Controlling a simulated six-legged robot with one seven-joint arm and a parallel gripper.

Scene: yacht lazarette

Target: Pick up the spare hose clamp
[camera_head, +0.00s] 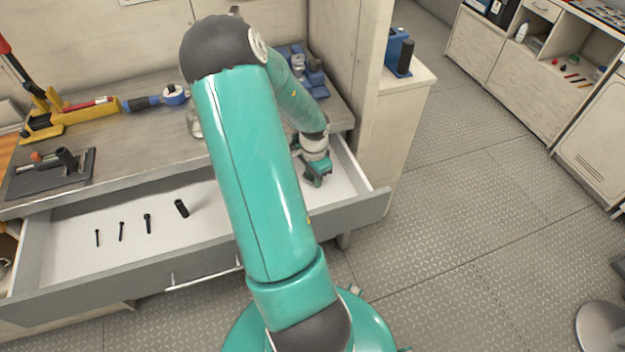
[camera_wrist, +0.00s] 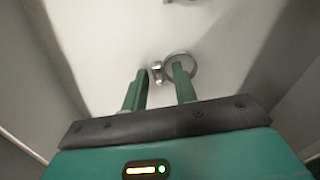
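The hose clamp (camera_wrist: 157,72) lies on the white drawer floor in the wrist view, a metal ring with a small screw housing on its left. My gripper (camera_wrist: 159,71) is open above it, with two green fingers apart. The screw housing shows between the fingertips, and the right fingertip overlaps the ring. I cannot tell whether that finger is inside the ring or above it. In the head view my gripper (camera_head: 318,175) points down into the right end of the open drawer; the clamp cannot be made out there.
The open drawer (camera_head: 75,281) has walls close around my gripper. Several black bolts and a black cylinder (camera_head: 181,208) lie in its left part. The workbench (camera_head: 120,160) above carries tools. An upright panel (camera_head: 345,70) stands right of the arm. Open floor lies to the right.

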